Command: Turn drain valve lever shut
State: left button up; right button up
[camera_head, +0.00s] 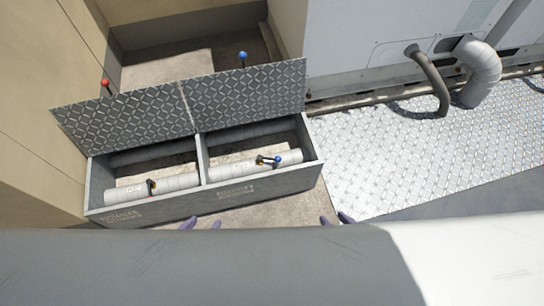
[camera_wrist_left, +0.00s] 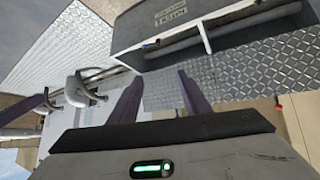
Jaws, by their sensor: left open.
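A grey metal box (camera_head: 205,172) with its diamond-plate lid (camera_head: 185,107) raised has two compartments.
A red ball (camera_head: 105,83) and a blue ball (camera_head: 242,55) on dark stems show behind the lid. A grey unit with a curved pipe (camera_head: 430,80) stands at the back right. A pale diamond-plate walkway (camera_head: 420,150) lies clear on the right. Tan walls enclose the left.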

aim_at(278, 159)
jog(key=z, duration=0.4)
jog(key=k, duration=0.35)
jog(key=u, duration=1.4)
jog(key=i, duration=0.75)
jog(key=z, duration=0.65)
jog(key=i, duration=0.5)
jog(key=z, duration=0.6)
